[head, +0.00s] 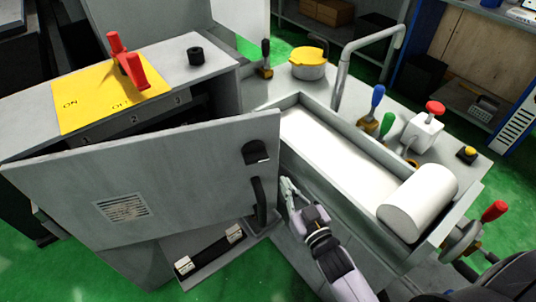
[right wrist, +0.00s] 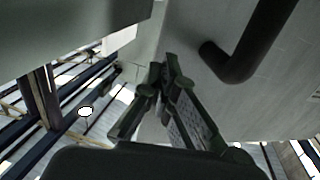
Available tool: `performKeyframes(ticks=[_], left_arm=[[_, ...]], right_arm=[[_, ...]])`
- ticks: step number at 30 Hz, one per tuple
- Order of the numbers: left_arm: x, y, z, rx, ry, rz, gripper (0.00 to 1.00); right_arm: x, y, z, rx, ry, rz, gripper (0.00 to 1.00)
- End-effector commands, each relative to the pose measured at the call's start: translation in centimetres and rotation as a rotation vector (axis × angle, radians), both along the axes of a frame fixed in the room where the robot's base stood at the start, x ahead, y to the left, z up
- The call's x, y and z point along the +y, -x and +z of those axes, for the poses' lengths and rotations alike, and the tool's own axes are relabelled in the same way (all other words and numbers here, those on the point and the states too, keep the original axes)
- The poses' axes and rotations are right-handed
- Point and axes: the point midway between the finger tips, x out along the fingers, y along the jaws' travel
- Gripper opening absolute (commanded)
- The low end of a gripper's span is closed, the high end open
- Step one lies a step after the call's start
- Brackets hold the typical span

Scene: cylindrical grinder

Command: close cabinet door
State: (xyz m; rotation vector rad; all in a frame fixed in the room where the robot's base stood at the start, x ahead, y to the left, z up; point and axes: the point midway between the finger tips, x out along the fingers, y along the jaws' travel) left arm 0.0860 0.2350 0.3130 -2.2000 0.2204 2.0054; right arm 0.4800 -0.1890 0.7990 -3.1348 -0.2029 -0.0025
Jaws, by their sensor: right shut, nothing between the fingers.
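The grey cabinet door (head: 190,165) stands ajar in the head view, with a dark gap above it into the cabinet (head: 215,90). The door has a vent, a black latch and a black handle (head: 259,202) near its right edge. My right gripper (head: 286,184) is shut and empty, just right of the handle by the door's free edge. In the right wrist view the closed fingers (right wrist: 165,75) point toward a grey surface, and the dark handle (right wrist: 250,45) is to their right. I cannot tell whether the fingers touch the door. My left gripper is out of view.
The machine bed with a white trough (head: 335,140) and a white cylinder (head: 418,202) is to the right. A red-handled wheel (head: 462,240) sticks out at its front. A red lever (head: 125,62) stands on the cabinet's yellow plate. Green floor shows lower left.

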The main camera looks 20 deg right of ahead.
Motion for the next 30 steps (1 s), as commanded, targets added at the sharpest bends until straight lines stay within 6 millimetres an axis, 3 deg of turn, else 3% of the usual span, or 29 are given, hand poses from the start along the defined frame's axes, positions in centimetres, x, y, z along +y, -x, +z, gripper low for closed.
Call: performKeyframes(ticks=[9, 15, 21, 30], left_arm=[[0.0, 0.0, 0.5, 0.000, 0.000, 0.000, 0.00], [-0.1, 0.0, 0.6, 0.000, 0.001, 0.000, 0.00], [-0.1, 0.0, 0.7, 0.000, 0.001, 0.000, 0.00], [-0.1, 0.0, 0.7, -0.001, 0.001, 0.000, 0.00]], right_arm=[[0.9, -6.9, 0.2, -0.003, 0.001, 0.000, 0.00], [1.5, -10.3, 0.1, -0.001, -0.001, 0.002, 0.00], [1.6, -11.9, 0.0, 0.000, 0.000, 0.001, 0.00], [1.6, -12.1, 0.0, 0.001, 0.000, 0.000, 0.00]])
